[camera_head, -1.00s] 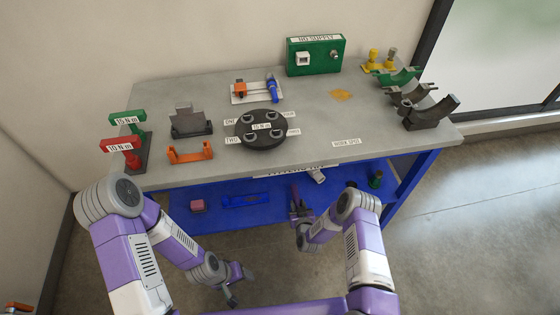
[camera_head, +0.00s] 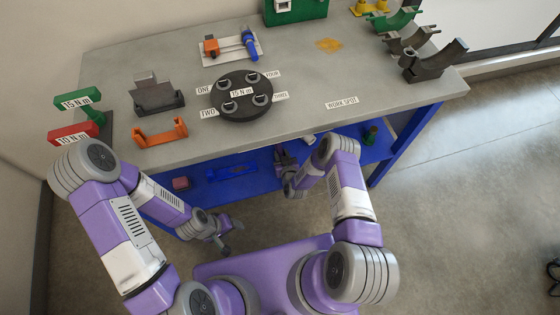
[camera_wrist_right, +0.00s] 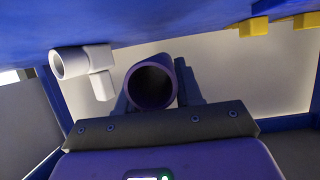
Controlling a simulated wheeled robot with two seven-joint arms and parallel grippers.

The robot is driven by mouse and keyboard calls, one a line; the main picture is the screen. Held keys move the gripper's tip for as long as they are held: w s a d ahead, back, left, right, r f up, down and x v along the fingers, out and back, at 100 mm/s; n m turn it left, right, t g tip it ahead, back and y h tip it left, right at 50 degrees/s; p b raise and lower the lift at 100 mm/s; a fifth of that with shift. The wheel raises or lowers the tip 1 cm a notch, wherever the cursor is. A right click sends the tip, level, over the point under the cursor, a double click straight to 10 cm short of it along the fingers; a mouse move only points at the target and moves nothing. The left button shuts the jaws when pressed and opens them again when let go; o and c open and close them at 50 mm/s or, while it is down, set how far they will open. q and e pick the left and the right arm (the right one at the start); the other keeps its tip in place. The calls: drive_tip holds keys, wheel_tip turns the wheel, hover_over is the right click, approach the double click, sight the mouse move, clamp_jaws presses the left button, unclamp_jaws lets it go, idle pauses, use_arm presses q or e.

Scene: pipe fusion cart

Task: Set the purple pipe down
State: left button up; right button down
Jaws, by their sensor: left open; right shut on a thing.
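The purple pipe (camera_wrist_right: 152,90) shows end-on in the right wrist view, its round dark opening facing the camera. My right gripper (camera_wrist_right: 153,92) is shut on it, with a finger on each side. In the head view my right gripper (camera_head: 284,158) is at the front of the blue lower shelf (camera_head: 205,195), below the worktop. The pipe cannot be clearly made out there. My left gripper (camera_head: 225,240) is open and empty, low in front of the bench at the left.
A white pipe fitting (camera_wrist_right: 75,62) is beside the purple pipe in the wrist view. Yellow pieces (camera_wrist_right: 255,27) show at upper right. On the worktop stand a black round plate (camera_head: 238,112), an orange holder (camera_head: 160,133) and dark cradles (camera_head: 435,62). The worktop near the "WORK SPOT" label (camera_head: 342,103) is clear.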

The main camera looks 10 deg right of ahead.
wheel_tip(320, 180, down, 4)
drive_tip(key=b, duration=0.2)
drive_tip(key=shift+r+b, duration=0.15)
drive_tip(key=shift+b, duration=0.15)
drive_tip(key=shift+r, duration=0.15)
drive_tip(key=c, duration=0.7)
unclamp_jaws()
drive_tip(key=shift+f, duration=0.2)
drive_tip(key=shift+c, duration=0.2)
